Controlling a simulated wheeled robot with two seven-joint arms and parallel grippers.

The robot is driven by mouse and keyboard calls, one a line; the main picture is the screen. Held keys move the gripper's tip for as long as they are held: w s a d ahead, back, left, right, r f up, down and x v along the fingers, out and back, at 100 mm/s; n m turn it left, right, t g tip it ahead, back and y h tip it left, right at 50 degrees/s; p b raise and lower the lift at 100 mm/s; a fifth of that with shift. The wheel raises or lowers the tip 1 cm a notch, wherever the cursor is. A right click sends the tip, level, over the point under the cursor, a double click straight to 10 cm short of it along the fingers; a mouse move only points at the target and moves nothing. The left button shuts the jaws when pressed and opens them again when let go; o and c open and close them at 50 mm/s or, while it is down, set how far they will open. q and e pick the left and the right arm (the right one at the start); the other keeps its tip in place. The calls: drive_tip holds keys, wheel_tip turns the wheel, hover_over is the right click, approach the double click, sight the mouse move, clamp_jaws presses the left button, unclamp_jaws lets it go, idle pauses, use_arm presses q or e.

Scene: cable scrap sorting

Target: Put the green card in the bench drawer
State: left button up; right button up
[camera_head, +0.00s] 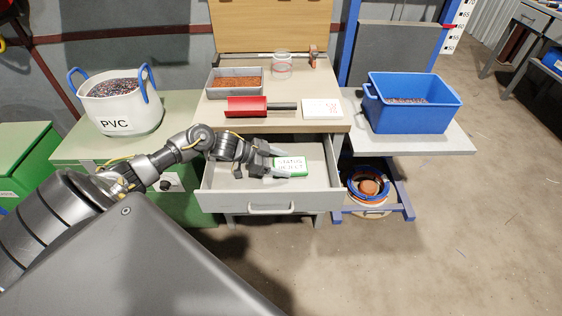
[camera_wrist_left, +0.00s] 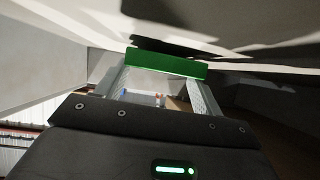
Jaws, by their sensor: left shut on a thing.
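The green card (camera_head: 291,167) has a white label, partly readable as "STATUS" and "REJECT". My left gripper (camera_head: 283,167) is shut on it, inside or just above the open bench drawer (camera_head: 272,206). In the left wrist view the card's green edge (camera_wrist_left: 166,64) lies across the two fingertips of my left gripper (camera_wrist_left: 163,75). I cannot tell whether the card touches the drawer floor. The drawer is pulled out of the bench, with its handle at the front. My right gripper is not in view.
A white PVC tub (camera_head: 123,112) stands left, a blue bin (camera_head: 411,110) right. The drawer's right part looks clear.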

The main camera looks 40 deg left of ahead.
use_arm(q)
drive_tip(key=o, duration=1.2)
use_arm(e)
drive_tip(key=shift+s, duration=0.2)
use_arm(q)
drive_tip(key=shift+r, duration=0.2)
drive_tip(key=p+v, duration=0.1)
drive_tip(key=v, duration=0.6)
drive_tip(key=shift+r, duration=0.25)
drive_tip(key=shift+s+a+r, duration=0.15)
drive_tip(key=shift+a+r, duration=0.05)
drive_tip(key=shift+r, duration=0.05)
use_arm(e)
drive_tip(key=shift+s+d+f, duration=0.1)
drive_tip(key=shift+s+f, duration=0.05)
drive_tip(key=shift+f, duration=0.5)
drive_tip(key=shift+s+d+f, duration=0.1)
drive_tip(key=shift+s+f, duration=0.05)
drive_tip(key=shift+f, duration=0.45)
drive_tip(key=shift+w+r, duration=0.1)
